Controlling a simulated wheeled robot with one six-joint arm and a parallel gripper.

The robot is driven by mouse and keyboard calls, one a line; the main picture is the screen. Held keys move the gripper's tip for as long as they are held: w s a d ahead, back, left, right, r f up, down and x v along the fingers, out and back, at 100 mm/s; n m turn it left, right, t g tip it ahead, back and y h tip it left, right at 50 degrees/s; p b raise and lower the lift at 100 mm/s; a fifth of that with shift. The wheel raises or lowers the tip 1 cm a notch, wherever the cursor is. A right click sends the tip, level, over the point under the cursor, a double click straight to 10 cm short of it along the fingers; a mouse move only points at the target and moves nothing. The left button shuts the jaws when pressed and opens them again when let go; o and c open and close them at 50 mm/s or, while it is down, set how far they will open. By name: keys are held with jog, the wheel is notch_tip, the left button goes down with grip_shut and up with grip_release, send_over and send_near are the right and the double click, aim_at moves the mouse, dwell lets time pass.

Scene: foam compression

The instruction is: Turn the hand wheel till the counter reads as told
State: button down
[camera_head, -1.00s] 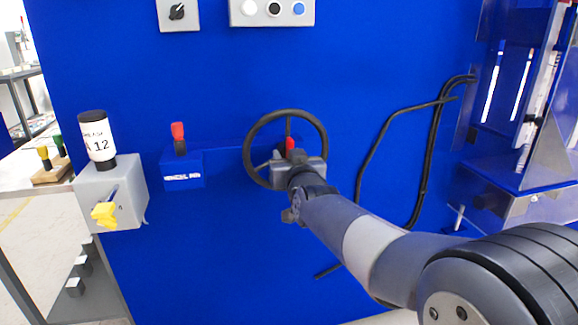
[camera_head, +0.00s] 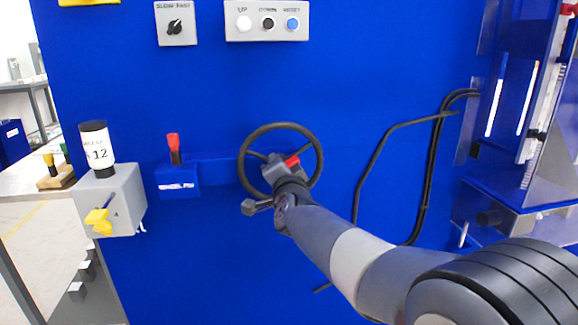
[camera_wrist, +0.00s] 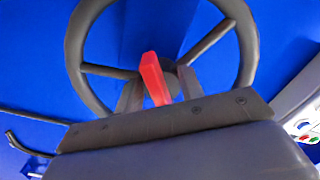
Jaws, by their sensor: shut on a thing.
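The black hand wheel (camera_head: 321,157) is on the blue panel in the head view. In the wrist view, the wheel's rim (camera_wrist: 77,60) and spokes fill the upper middle. My gripper (camera_head: 283,163) is at the wheel's hub, turned at a slant. In the wrist view, my gripper (camera_wrist: 158,84) is shut with a red piece (camera_wrist: 153,75) between its two fingers, in front of the hub.
A grey box (camera_head: 124,205) with a yellow lever stands left, and a blue box (camera_head: 178,176) with a red-tipped lever beside the wheel. Above are a rotary switch plate (camera_head: 176,36) and a button plate (camera_head: 268,33). Black hoses (camera_head: 430,170) hang right of my arm.

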jog(key=m+b, duration=0.2)
jog(key=m, duration=0.1)
jog(key=shift+m, duration=0.4)
jog(key=shift+r+m+b, duration=0.2)
jog(key=shift+m+b, duration=0.45)
jog(key=shift+m, duration=1.35)
jog(key=c, duration=0.9)
grip_release()
jog(key=shift+s, duration=0.1)
jog(key=p+v, duration=0.1)
jog(key=v, duration=0.9)
jog(key=shift+s, duration=0.25)
